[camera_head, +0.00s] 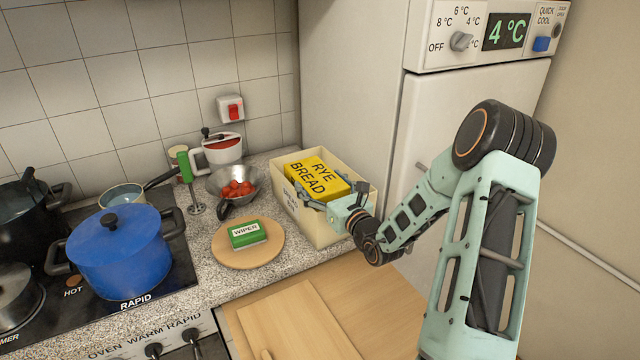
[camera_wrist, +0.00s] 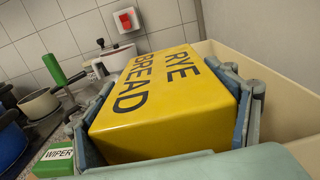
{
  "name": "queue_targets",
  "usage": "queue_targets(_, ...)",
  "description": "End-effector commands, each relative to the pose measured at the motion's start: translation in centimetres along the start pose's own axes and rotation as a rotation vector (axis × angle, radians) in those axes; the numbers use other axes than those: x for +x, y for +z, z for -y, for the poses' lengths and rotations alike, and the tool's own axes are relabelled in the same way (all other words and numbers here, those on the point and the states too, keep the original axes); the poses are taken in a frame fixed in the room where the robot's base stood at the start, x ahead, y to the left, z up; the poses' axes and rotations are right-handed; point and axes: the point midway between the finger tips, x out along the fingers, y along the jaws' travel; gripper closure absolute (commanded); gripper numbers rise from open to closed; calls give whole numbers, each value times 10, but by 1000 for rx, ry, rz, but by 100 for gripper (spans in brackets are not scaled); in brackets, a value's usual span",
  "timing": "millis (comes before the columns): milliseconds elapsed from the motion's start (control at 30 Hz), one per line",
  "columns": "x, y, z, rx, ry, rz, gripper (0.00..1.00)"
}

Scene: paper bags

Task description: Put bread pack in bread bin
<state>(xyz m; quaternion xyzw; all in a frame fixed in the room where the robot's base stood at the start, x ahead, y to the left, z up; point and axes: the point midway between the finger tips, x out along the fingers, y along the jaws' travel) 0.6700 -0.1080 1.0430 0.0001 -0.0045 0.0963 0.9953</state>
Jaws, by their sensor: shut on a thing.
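The bread pack (camera_head: 312,172) is a yellow block lettered RYE BREAD. It sits at the mouth of the bread bin (camera_head: 318,232), an open cream box on the counter, with its top at about rim height. My gripper (camera_head: 325,190) is shut on the bread pack, one finger on each side. In the wrist view the bread pack (camera_wrist: 160,95) fills the middle between the fingers (camera_wrist: 165,118). The bin's wall (camera_wrist: 275,90) shows to the right and behind it. Whether the pack touches the bin floor is hidden.
A round wooden board (camera_head: 262,258) with a green WIPER box (camera_head: 247,234) lies left of the bin. The fridge (camera_head: 470,120) stands close on the right.

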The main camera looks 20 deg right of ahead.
Motion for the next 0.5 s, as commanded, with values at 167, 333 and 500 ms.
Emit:
queue_targets(167, -1, -7, 0, 0, 0, -10, 59)
queue_targets(333, -2, -12, -1, 2, 1, -19, 3)
queue_targets(500, -3, -14, -2, 3, 2, -22, 3)
